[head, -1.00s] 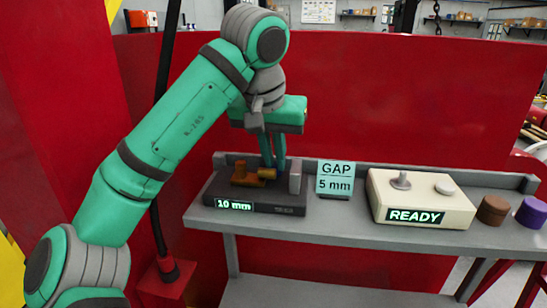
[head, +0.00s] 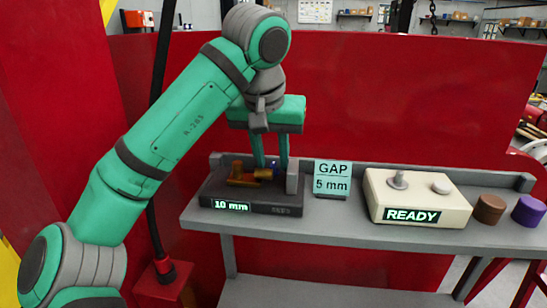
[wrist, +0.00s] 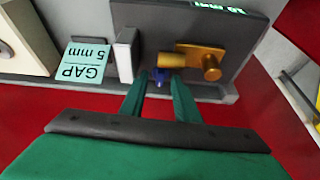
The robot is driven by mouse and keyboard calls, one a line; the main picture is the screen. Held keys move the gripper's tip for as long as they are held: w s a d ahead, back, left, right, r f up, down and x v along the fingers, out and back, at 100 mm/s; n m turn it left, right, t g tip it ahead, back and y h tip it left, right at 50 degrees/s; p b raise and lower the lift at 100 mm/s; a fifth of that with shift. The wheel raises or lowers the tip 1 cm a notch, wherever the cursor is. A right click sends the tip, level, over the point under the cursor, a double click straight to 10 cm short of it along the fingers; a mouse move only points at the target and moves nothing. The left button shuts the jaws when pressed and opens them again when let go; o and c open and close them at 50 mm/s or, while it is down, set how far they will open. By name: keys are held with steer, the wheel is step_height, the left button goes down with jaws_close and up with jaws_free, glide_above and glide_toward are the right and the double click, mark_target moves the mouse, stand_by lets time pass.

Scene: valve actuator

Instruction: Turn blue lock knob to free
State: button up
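The blue lock knob (wrist: 160,75) shows in the wrist view beside a brass cylinder (wrist: 172,60). In the head view only a small bit of the blue knob (head: 274,170) shows, partly hidden behind brass parts and a finger. My gripper (head: 271,163) is open above the dark actuator block (head: 222,190). In the wrist view its two green fingers (wrist: 159,80) stand apart, one to each side of the knob. Contact cannot be told. A brass crank with a round peg (wrist: 210,67) lies next to the cylinder. The block's display reads 10 mm.
A grey upright plate (head: 293,178) stands at the block's right end, close to my fingers. A GAP 5 mm sign (head: 332,177), a beige READY box (head: 418,198), and brown (head: 489,209) and purple (head: 528,210) cylinders stand farther right on the grey bench (head: 345,219).

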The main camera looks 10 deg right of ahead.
steer(key=v, duration=1)
steer(key=shift+r, duration=0.35)
steer(key=shift+a, duration=0.1)
